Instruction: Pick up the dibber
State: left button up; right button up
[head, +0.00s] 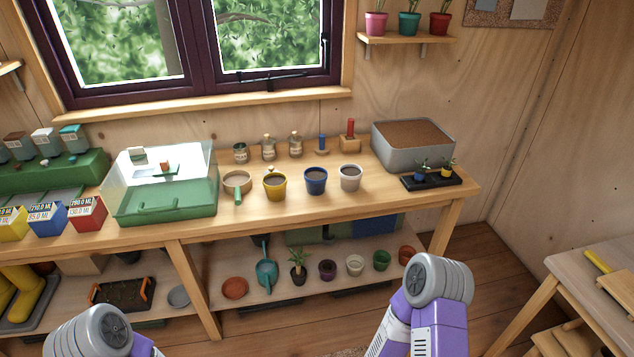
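No tool is clearly identifiable as the dibber at this size. Two small upright items at the back of the workbench (420,205) could be it. One is a red-handled item (350,127) standing in a wooden block (350,145). The other is a blue upright item (322,143) just to its left. Their lower ends are hidden or too small to make out. Purple and grey links of both my arms show at the bottom edge, well in front of the bench. No fingers of either gripper are in view.
Yellow (275,186), blue (316,181) and white (349,178) pots stand in front of these items. A grey soil tub (414,155) is to their right, and a clear-lidded green propagator (165,206) to the left. A side table (597,260) stands at right.

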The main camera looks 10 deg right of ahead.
aim_at(351, 122)
jog(key=k, duration=1.05)
jog(key=z, duration=1.15)
jog(key=i, duration=1.15)
jog(key=u, duration=0.75)
jog(key=i, duration=0.75)
jog(key=u, duration=0.8)
